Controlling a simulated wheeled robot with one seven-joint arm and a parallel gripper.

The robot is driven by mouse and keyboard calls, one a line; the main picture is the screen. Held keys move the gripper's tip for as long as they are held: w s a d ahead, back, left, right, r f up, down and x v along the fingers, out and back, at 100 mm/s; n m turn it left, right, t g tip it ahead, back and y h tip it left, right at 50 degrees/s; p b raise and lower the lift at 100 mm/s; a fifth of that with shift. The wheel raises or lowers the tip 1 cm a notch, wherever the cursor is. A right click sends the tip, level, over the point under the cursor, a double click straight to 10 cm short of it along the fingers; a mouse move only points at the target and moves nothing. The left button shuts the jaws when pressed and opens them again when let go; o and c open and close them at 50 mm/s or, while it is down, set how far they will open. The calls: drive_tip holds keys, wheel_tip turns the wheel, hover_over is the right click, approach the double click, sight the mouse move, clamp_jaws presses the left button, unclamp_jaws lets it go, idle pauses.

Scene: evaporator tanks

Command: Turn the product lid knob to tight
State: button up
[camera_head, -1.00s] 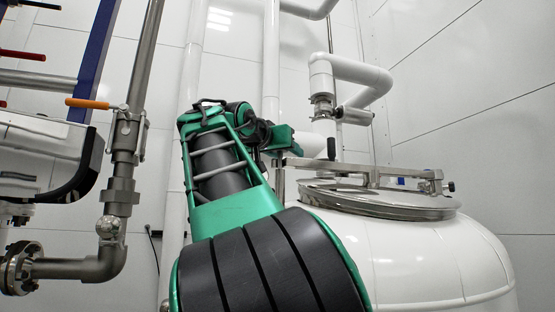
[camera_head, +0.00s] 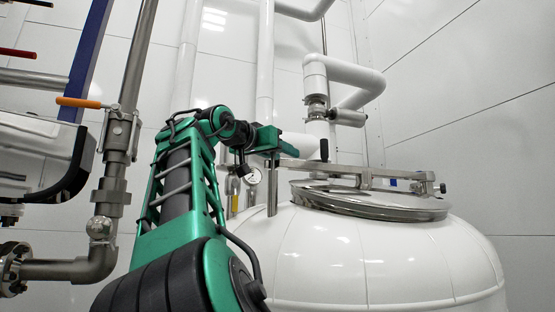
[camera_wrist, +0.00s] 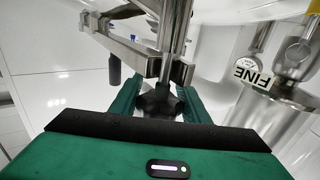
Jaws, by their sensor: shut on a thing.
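A black star-shaped knob (camera_wrist: 160,102) sits between the green fingers of my gripper (camera_wrist: 158,98) in the wrist view. The fingers are shut on it, one on each side. A metal clamp bar (camera_wrist: 128,55) and a rod run beyond the knob. In the head view, my gripper (camera_head: 292,147) is at the left end of the lid's metal bar (camera_head: 340,170), and the knob is hidden there. The round steel lid (camera_head: 370,205) lies on the white tank (camera_head: 385,260). I see no marking that tells how tight the knob is.
A black upright handle (camera_head: 324,149) rises from the bar close to my gripper. A gauge (camera_head: 253,177) and vertical pipes stand behind my arm. A steel pipe (camera_head: 117,150) with an orange-handled valve stands at the left.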

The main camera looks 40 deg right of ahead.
drive_tip(key=shift+w+a+f, duration=0.15)
drive_tip(key=shift+w+a, duration=0.05)
drive_tip(key=o, duration=1)
drive_tip(key=shift+w+a, duration=0.1)
drive_tip(key=shift+s, duration=0.2)
drive_tip(key=v, duration=1)
drive_tip(key=shift+a, duration=0.25)
